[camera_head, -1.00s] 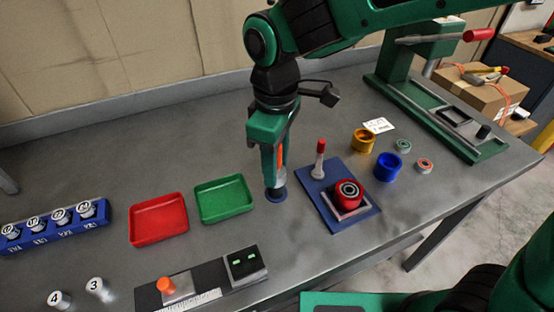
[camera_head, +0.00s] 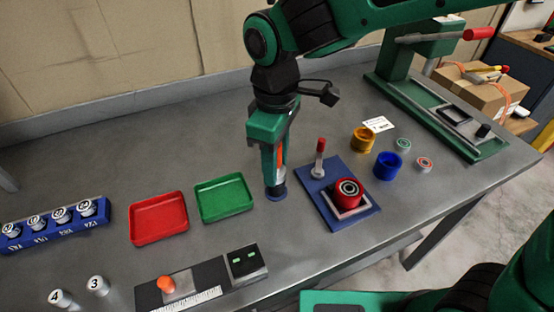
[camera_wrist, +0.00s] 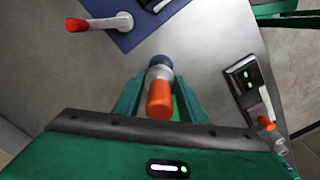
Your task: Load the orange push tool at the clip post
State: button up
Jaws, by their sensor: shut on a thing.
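The orange push tool (camera_wrist: 159,98) is upright between the two fingers of my gripper (camera_wrist: 160,82) in the wrist view. Its orange handle faces the camera, with a grey body below. In the head view my gripper (camera_head: 274,180) points straight down over the table and hides most of the tool; a thin orange strip shows. A round dark blue base (camera_head: 276,195) lies directly under the fingertips and also shows beyond the tool in the wrist view (camera_wrist: 160,62). I cannot tell whether this base is the clip post, or whether the tool touches it.
A blue plate (camera_head: 318,205) with a red-tipped lever (camera_head: 320,160) and a red cup (camera_head: 347,192) stands close right. Green (camera_head: 223,198) and red (camera_head: 158,218) trays lie left.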

jog(key=shift+r, duration=3.45)
